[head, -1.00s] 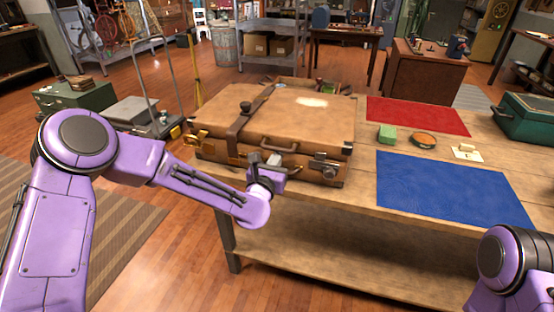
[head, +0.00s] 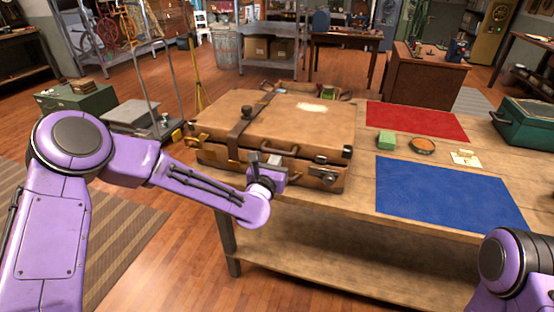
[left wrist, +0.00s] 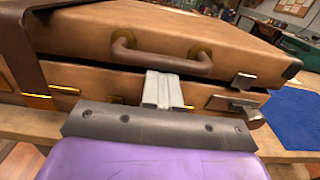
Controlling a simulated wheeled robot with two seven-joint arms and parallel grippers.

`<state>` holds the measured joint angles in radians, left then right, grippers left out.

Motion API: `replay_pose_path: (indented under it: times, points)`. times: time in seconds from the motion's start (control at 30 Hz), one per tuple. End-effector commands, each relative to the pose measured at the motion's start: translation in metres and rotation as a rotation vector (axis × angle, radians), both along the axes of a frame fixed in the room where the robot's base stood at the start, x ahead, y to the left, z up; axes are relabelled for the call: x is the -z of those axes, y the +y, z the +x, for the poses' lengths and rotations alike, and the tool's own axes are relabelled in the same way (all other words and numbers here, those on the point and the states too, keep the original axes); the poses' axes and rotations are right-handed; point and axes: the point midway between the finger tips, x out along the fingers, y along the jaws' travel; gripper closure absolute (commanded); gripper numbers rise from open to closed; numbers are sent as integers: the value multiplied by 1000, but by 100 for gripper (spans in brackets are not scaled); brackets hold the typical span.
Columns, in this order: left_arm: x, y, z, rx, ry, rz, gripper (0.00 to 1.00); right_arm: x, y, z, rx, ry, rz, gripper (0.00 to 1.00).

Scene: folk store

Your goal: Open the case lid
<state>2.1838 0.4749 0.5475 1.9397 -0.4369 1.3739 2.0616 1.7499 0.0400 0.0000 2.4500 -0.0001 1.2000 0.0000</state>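The case (head: 265,125) is a brown leather suitcase lying on the wooden table. Its lid is raised slightly along the front, and a dark gap shows between lid and base in the left wrist view (left wrist: 215,82). My left gripper (head: 274,160) is at the front of the case, just below the lid's handle. In the left wrist view its pale fingers (left wrist: 163,90) are together, with their tips at the gap under the lid edge; nothing shows between them. A metal latch (left wrist: 235,103) is at the right front. My right gripper is out of view.
A blue mat (head: 445,190) and a red mat (head: 415,120) lie right of the case. A green block (head: 386,139), a round tin (head: 422,146) and a small card (head: 465,157) sit between them. A green box (head: 530,122) stands at the far right.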

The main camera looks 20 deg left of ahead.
Motion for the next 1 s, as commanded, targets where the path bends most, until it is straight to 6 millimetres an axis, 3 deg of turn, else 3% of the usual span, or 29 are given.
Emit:
replay_pose_path:
  times: [0.4, 0.77, 1.0]
  points:
    - [-27, 0, 1, 0, -3, -1, 100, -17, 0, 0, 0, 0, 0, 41]
    - [-28, 0, 1, 0, -3, -1, 100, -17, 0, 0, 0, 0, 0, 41]
    - [-44, 0, 3, -1, -4, -2, 100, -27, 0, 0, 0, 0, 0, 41]
